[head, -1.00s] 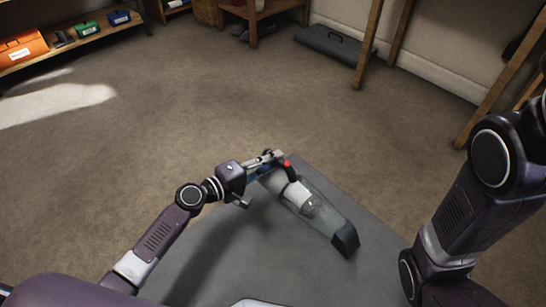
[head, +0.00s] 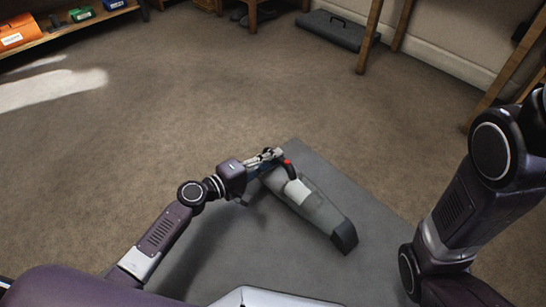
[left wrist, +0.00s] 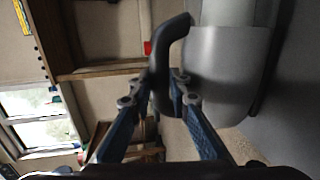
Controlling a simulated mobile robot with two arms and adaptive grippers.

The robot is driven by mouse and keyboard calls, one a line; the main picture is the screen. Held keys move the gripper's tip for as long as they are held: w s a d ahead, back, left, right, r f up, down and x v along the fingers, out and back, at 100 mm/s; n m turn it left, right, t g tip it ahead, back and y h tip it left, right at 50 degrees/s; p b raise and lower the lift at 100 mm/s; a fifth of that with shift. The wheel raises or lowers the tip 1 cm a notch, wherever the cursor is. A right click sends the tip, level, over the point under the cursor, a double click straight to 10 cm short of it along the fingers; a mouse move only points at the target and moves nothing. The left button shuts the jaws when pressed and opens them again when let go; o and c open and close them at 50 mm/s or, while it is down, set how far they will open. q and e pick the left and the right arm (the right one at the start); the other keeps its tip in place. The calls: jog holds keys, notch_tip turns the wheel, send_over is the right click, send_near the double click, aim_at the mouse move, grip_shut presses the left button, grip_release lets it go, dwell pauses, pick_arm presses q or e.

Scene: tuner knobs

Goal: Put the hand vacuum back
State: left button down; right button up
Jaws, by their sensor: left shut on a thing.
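The hand vacuum (head: 311,204) is grey with a clear body, a dark nozzle at its lower right end and a red part near the handle. My left gripper (head: 270,158) is shut on its handle and holds it tilted over a grey flat surface. In the left wrist view the two blue fingers (left wrist: 163,98) close around the dark curved handle, with the grey body of the vacuum (left wrist: 222,72) to the right. My right arm shows at the right of the head view, but its gripper is out of view.
A low wooden shelf (head: 70,33) at the upper left holds an orange box (head: 18,33), a green box (head: 82,14) and other items. A dark flat case (head: 335,30) lies on the floor by the wall. Wooden legs (head: 370,38) stand at upper right. The brown carpet (head: 160,110) between is open.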

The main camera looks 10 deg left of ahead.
pick_arm(q)
jog(key=shift+r, duration=0.2)
jog(key=shift+f, duration=0.15)
jog(key=c, duration=1.8)
grip_release()
jog(key=shift+f, duration=0.15)
